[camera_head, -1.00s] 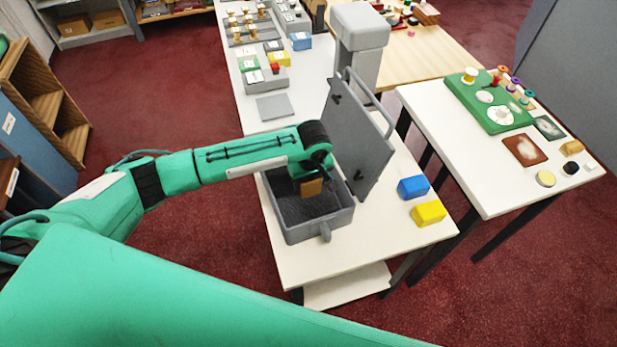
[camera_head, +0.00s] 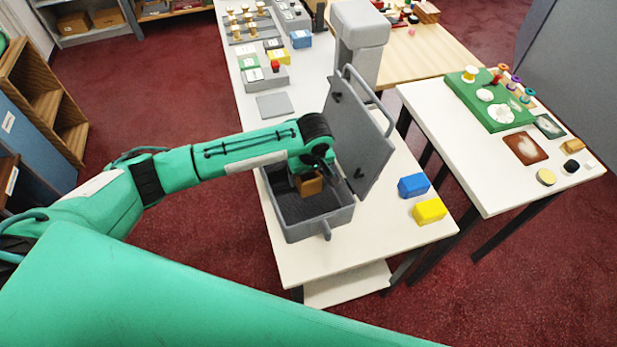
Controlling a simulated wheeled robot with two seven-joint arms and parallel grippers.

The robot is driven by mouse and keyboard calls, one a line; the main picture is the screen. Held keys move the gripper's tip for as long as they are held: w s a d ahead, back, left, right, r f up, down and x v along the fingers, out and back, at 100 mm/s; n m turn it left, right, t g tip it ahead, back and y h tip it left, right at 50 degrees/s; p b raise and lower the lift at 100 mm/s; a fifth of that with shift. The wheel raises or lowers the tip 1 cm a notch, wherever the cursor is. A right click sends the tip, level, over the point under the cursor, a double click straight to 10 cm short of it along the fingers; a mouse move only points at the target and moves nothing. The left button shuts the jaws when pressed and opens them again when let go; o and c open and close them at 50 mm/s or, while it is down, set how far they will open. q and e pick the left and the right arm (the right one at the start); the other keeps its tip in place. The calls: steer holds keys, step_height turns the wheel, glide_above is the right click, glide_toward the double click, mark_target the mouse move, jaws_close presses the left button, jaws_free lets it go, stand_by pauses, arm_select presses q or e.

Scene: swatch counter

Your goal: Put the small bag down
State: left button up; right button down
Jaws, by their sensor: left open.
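A small brown bag (camera_head: 309,185) is in the open grey case (camera_head: 306,229), toward its back. My left gripper (camera_head: 316,172) is open, right above the bag, its fingers mostly hidden by my wrist. I cannot tell whether they still touch the bag. The case's grey lid (camera_head: 356,139) stands raised on the right. My right gripper is not in view.
A blue block (camera_head: 413,186) and a yellow block (camera_head: 430,211) lie on the white table (camera_head: 363,247) to the right of the case. A grey post (camera_head: 360,48) stands behind the lid. The table front is clear.

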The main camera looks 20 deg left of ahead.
mark_target(311, 193)
arm_select(q)
step_height(311, 193, up, 10)
steer(key=s+d+b, duration=0.1)
stand_by(0.5)
steer(key=shift+s, duration=0.1)
